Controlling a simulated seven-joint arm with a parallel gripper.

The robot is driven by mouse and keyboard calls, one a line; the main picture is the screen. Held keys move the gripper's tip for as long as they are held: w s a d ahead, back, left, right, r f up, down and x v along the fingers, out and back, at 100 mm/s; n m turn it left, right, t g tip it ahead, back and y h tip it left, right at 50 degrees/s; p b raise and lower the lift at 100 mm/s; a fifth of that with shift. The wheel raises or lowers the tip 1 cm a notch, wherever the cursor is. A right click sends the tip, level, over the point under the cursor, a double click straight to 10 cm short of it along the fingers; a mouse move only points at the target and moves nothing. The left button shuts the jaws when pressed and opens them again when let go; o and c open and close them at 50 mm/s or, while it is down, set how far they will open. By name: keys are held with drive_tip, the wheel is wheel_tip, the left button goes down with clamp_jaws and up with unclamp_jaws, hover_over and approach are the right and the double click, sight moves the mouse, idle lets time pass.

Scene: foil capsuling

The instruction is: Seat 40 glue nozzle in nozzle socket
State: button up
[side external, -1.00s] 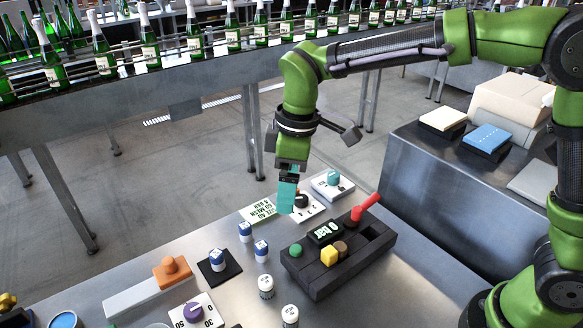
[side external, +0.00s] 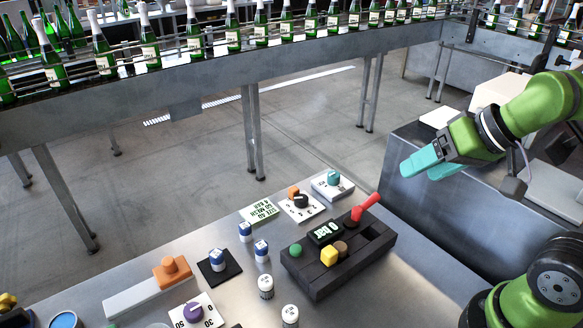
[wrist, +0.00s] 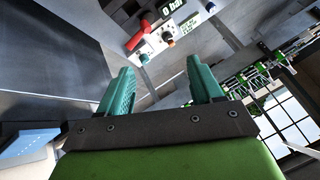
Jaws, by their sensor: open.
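My gripper (side external: 420,170) has teal fingers and is held out at the right, above the floor gap and edge of the side bench, away from the work table. In the wrist view my gripper (wrist: 162,84) is open with nothing between its fingers. I cannot tell for sure which piece is the 40 glue nozzle or the nozzle socket, as no such label is readable. A small orange piece (side external: 293,191) shows by a black knob (side external: 301,201) on a white plate. A larger orange piece (side external: 172,271) sits on a pale block at the left.
A dark console (side external: 345,262) with a red lever (side external: 366,206) and a display (side external: 325,231) stands on the table (side external: 228,290). Nearby are a teal-knob plate (side external: 332,183), a purple-knob plate (side external: 194,312) and several small capped bottles. A bottle conveyor (side external: 190,82) runs behind.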

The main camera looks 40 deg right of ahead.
drive_tip(key=n+g+h, duration=0.2)
drive_tip(key=n+g, duration=0.4)
drive_tip(key=g, duration=0.1)
hover_over(261, 245)
drive_tip(key=f, duration=1.6)
drive_tip(key=shift+w+d+f, duration=0.25)
drive_tip(key=shift+d+f, duration=0.05)
drive_tip(key=shift+f, duration=0.1)
drive_tip(key=shift+s+a+f, duration=0.15)
drive_tip(key=shift+f, duration=1.2)
drive_tip(key=shift+s+a+f, duration=0.1)
drive_tip(key=shift+a+f, duration=0.05)
drive_tip(key=shift+f, duration=1.2)
drive_tip(key=shift+c, duration=0.2)
